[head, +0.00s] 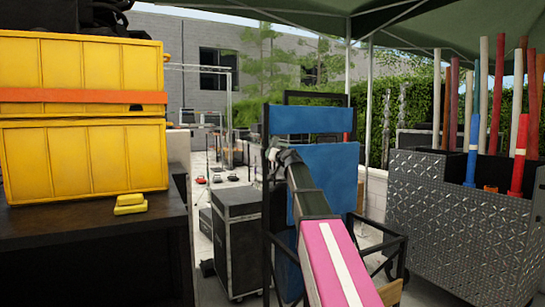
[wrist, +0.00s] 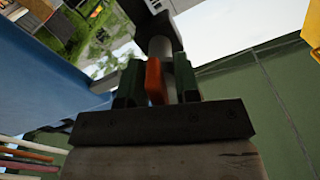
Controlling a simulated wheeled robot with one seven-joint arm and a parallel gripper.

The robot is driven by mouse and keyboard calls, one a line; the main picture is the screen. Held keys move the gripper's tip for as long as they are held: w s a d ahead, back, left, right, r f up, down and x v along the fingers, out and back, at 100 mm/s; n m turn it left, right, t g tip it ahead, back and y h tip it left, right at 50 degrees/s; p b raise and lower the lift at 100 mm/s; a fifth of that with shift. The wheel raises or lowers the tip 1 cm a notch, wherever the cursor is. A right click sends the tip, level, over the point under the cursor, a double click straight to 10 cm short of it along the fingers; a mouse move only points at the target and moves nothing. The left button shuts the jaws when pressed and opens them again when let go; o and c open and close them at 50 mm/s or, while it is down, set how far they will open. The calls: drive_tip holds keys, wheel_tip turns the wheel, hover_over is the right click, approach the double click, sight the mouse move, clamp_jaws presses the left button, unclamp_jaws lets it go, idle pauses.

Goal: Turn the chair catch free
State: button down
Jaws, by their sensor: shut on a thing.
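The chair (head: 325,175) stands in the middle of the head view, with blue panels in a dark frame. My gripper (head: 277,152) is at the left upright of its frame, small and partly hidden by my own arm. In the wrist view my gripper (wrist: 158,84) has its two green fingers on either side of the orange chair catch (wrist: 155,82) and is shut on it. A grey rod (wrist: 161,47) runs just beyond the catch. A blue panel (wrist: 45,85) fills the left of that view. The catch cannot be made out in the head view.
A yellow case (head: 80,160) sits on a dark bench (head: 100,240) at left. A black case (head: 237,240) stands left of the chair. At right is a metal-plated cart (head: 450,220) holding several upright coloured poles. A canopy (head: 420,22) hangs overhead.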

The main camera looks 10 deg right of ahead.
drive_tip(key=n, duration=0.3)
drive_tip(key=shift+n, duration=0.5)
drive_tip(key=c, duration=1.2)
unclamp_jaws()
drive_tip(key=shift+s, duration=0.1)
drive_tip(key=v, duration=1)
drive_tip(key=shift+s+d, duration=0.15)
drive_tip(key=shift+s, duration=0.2)
